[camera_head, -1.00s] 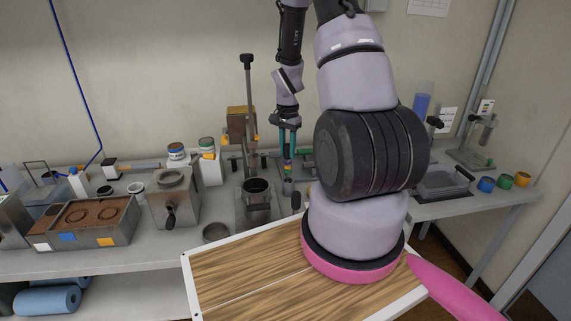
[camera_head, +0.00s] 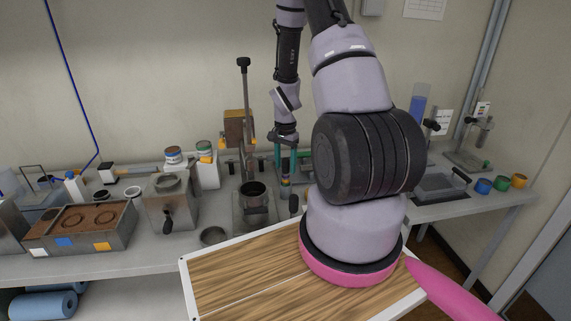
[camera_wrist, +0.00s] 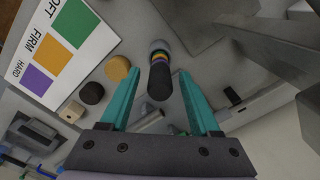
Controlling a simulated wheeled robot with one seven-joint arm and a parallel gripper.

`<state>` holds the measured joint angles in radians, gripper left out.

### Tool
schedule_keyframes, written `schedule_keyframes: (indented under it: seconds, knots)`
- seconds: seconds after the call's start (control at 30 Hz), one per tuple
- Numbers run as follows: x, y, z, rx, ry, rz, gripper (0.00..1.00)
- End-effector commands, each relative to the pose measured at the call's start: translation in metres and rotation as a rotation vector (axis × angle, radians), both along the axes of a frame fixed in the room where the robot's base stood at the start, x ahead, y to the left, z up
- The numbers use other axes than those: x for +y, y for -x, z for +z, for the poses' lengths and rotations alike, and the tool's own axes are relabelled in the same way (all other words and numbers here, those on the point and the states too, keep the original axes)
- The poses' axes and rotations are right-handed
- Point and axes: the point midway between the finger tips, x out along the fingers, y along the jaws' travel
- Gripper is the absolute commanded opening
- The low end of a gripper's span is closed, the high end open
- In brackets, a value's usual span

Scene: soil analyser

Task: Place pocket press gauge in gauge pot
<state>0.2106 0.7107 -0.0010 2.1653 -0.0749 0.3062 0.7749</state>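The pocket press gauge (camera_wrist: 160,80) is a dark cylinder with rainbow bands and a pale end in the wrist view. It lies between my gripper's teal fingers (camera_wrist: 159,74), with a gap on each side. My gripper is open and points down at the bench. In the head view, the fingers (camera_head: 286,160) are over the back of the bench, and the gauge's coloured bands (camera_head: 286,182) show small at the fingertips. I cannot tell which vessel is the gauge pot.
A SOFT/FIRM/HARD colour card (camera_wrist: 62,45) and round dark and ochre pucks (camera_wrist: 117,68) lie left of the fingers in the wrist view. A metal cylinder (camera_head: 254,205) with a tall rod stand stands left of the fingers. My arm hides part of the bench.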

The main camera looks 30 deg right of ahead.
Motion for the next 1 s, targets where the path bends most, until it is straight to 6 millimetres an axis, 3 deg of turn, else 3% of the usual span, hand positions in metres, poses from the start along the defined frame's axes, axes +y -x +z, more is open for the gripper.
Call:
schedule_keyframes:
  seconds: [0.23, 0.7, 1.0]
  knots:
    - [0.000, -0.001, 0.011, -0.001, 0.000, -0.001, 0.63]
    - [0.000, -0.001, 0.104, -0.004, 0.001, 0.001, 0.63]
    - [0.000, 0.000, 0.123, 0.000, 0.000, 0.000, 0.63]
